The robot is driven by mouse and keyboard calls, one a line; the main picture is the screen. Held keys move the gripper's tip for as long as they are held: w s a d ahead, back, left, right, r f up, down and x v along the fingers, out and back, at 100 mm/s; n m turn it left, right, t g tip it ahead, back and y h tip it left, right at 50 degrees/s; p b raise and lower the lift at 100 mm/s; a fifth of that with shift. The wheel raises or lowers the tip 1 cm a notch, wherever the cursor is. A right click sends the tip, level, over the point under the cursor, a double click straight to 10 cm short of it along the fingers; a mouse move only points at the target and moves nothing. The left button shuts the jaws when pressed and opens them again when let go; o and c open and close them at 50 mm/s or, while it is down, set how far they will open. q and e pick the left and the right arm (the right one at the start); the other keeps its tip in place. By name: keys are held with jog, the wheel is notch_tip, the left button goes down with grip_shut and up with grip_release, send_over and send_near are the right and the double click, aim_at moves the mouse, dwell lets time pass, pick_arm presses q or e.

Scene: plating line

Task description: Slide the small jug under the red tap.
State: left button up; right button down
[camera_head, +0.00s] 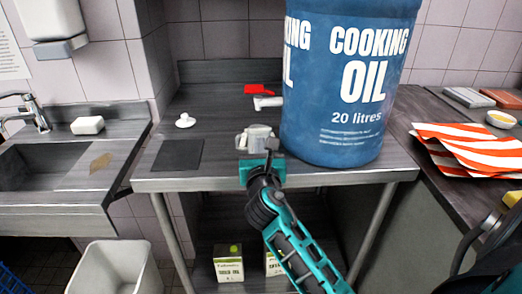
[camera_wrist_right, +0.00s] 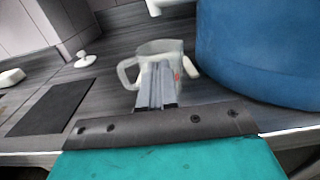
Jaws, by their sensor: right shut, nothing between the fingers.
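The small jug (camera_head: 257,131) is pale and translucent and stands upright near the front edge of the steel table. In the right wrist view the jug (camera_wrist_right: 161,48) has its handle on the left and a small red mark low on its right. The red tap (camera_head: 261,89) has a red lever above a white spout and sits beside the blue oil drum, behind the jug. My right gripper (camera_head: 269,151) is shut and empty at the near side of the jug; its fingers (camera_wrist_right: 157,82) overlap the jug in view, and I cannot tell whether they touch it. My left gripper is out of view.
The large blue cooking oil drum (camera_head: 340,85) stands close right of the jug. A dark mat (camera_head: 178,155) and a small white knobbed object (camera_head: 185,120) lie left. The table's front edge (camera_head: 210,184) is near. Bare table lies between jug and tap.

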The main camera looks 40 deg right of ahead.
jog(key=p+x, duration=0.1)
jog(key=x, duration=0.5)
jog(key=shift+s, duration=0.1)
jog(key=shift+s, duration=0.1)
